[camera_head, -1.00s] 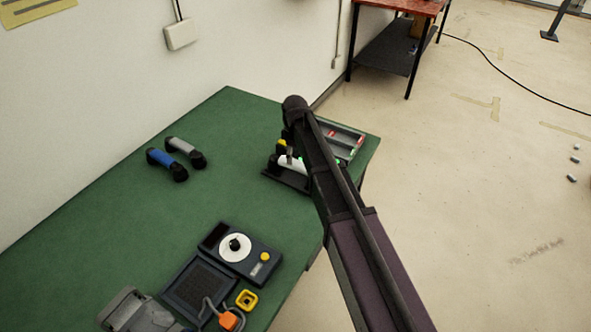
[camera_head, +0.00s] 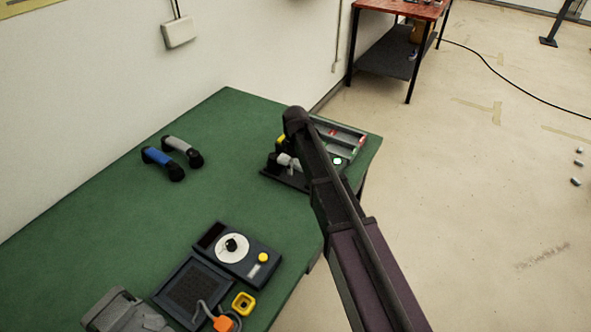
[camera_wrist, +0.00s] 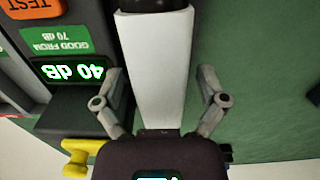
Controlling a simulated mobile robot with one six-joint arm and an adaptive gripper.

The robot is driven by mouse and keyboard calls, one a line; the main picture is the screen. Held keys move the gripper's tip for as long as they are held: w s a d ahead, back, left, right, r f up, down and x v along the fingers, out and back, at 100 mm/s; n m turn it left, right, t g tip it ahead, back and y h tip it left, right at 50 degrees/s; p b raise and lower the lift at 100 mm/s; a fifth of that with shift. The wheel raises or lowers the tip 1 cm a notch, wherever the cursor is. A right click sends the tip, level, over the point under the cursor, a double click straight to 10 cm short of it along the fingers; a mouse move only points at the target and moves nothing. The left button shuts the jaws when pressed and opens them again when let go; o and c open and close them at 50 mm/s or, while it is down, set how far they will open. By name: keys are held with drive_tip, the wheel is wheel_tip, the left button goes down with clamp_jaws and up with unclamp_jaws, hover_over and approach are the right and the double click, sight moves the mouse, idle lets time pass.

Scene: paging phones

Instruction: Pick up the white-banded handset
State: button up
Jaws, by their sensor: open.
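In the wrist view, the white-banded handset (camera_wrist: 158,70) runs lengthwise up the middle, a broad white grip with a black end at the top. My gripper (camera_wrist: 162,76) is open, with one finger on each side of the white grip. Narrow gaps seem to show between fingers and grip, but I cannot tell whether either touches. The grip's near end is hidden behind my gripper's body. In the head view, my gripper (camera_head: 288,163) is over the dark unit near the green table's right corner, and my arm hides most of this spot.
A test unit with a lit "40 dB" display (camera_wrist: 70,72) and a yellow knob (camera_wrist: 80,150) is close on the left. A blue handset (camera_head: 161,162) and a grey handset (camera_head: 182,150) lie farther left. A dial device (camera_head: 235,248) is at the front. The green table's (camera_head: 110,210) middle is clear.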

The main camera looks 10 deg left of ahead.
idle(0.4)
clamp_jaws()
drive_tip(key=shift+r, duration=0.15)
wheel_tip(320, 180, up, 3)
drive_tip(key=p, duration=0.3)
drive_tip(key=s+d+r+p, duration=0.1)
drive_tip(key=s+d, duration=0.2)
drive_tip(key=s, duration=0.4)
drive_tip(key=s+d+p, duration=0.1)
drive_tip(key=s+d, duration=0.2)
drive_tip(key=s, duration=0.4)
drive_tip(key=shift+s+d+r, duration=0.2)
drive_tip(key=shift+s+r, duration=0.15)
